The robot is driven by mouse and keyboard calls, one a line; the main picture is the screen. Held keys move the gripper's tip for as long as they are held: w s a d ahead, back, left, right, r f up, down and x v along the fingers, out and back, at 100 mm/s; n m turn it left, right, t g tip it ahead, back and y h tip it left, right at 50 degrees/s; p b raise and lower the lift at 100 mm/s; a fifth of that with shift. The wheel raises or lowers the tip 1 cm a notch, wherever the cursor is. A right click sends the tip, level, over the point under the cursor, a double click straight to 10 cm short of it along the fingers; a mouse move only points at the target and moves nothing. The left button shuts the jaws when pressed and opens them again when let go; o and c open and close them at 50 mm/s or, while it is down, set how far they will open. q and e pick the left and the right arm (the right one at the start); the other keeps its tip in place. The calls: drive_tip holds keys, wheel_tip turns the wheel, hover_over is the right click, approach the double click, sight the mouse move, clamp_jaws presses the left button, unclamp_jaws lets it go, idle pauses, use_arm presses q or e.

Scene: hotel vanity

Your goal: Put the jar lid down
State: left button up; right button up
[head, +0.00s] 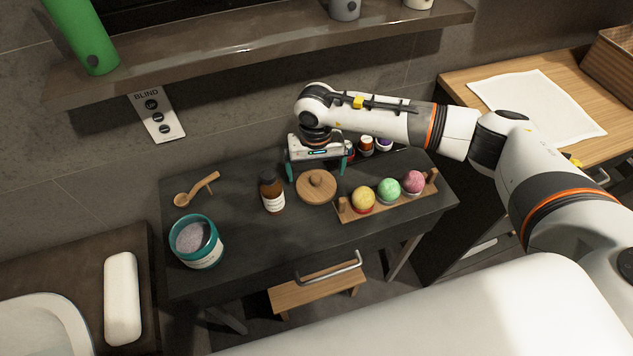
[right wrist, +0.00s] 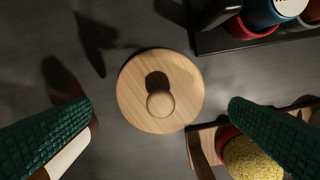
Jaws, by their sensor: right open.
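The round wooden jar lid (head: 316,187) with a knob lies flat on the dark table, between the brown bottle and the tray of colored balls. In the right wrist view the lid (right wrist: 160,90) lies below and between my fingers, knob up, with clear gaps on both sides. My right gripper (head: 318,170) is open and empty just behind and above the lid; its green fingers (right wrist: 165,115) touch nothing that I can see. The teal jar (head: 197,243) stands without a cover at the table's left, filled with pale grains. My left gripper is not in view.
A brown bottle (head: 272,194) stands close left of the lid. A wooden tray (head: 386,205) with yellow, green and pink balls is at the right. Small containers (head: 367,146) stand behind it. A wooden scoop (head: 197,189) lies at the back left. A shelf (head: 250,48) overhangs the back.

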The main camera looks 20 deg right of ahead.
sight(316, 177)
wheel_tip(316, 177, down, 4)
drive_tip(key=shift+f+p, duration=0.25)
drive_tip(key=shift+p, duration=0.15)
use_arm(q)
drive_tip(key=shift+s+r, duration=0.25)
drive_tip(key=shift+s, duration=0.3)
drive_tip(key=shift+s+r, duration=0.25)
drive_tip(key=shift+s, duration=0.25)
use_arm(e)
drive_tip(key=shift+c, duration=0.6)
drive_tip(key=c, duration=0.7)
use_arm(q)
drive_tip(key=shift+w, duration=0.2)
use_arm(e)
drive_tip(key=shift+r, duration=0.15)
wheel_tip(316, 177, up, 10)
drive_tip(key=shift+f+b, duration=0.1)
drive_tip(key=shift+b, duration=0.7)
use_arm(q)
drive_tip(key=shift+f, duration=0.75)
use_arm(e)
drive_tip(key=s+d+r+n, duration=0.1)
drive_tip(key=s+d+r, duration=0.1)
drive_tip(key=s, duration=0.5)
drive_tip(key=s+d+r, duration=0.2)
drive_tip(key=s+r, duration=0.2)
drive_tip(key=s, duration=0.3)
drive_tip(key=shift+n, duration=0.4)
